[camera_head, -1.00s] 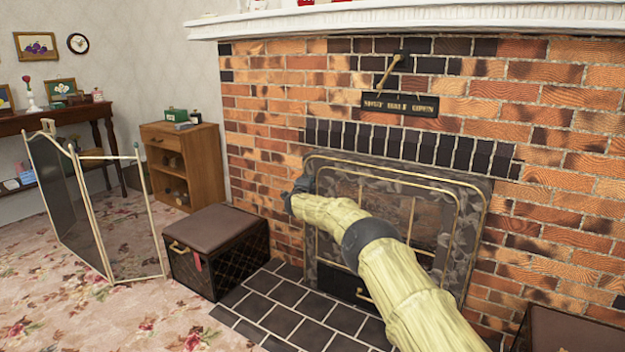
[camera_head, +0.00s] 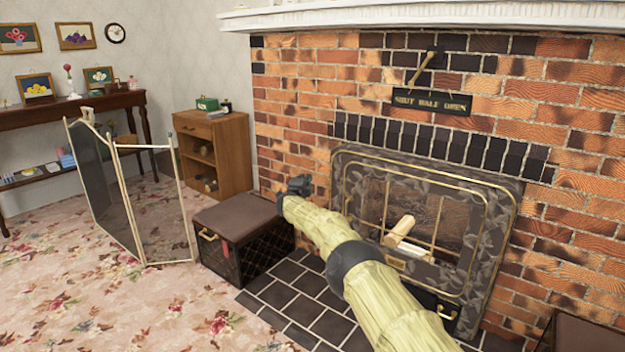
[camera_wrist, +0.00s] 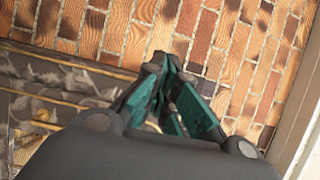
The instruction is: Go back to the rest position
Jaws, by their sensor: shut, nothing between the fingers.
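My arm reaches up from the lower right in the head view, in front of the left part of the fireplace. My gripper is at its end; only its dark end shows there, beside the fireplace's left edge and above the brown-topped box. In the wrist view my gripper (camera_wrist: 172,85) shows its dark fingers with teal pads, closed together and empty. Brick wall (camera_wrist: 235,45) fills the view beyond the fingers. The fireplace's patterned frame (camera_wrist: 60,78) shows at the left of the wrist view.
The fireplace (camera_head: 505,215) holds pale logs (camera_head: 400,232). The brown-topped box (camera_head: 235,213) stands left of the tiled hearth (camera_head: 305,290). A folding screen (camera_head: 105,190) and a wooden cabinet (camera_head: 235,150) stand further left. Open carpet (camera_head: 150,305) lies at the front left.

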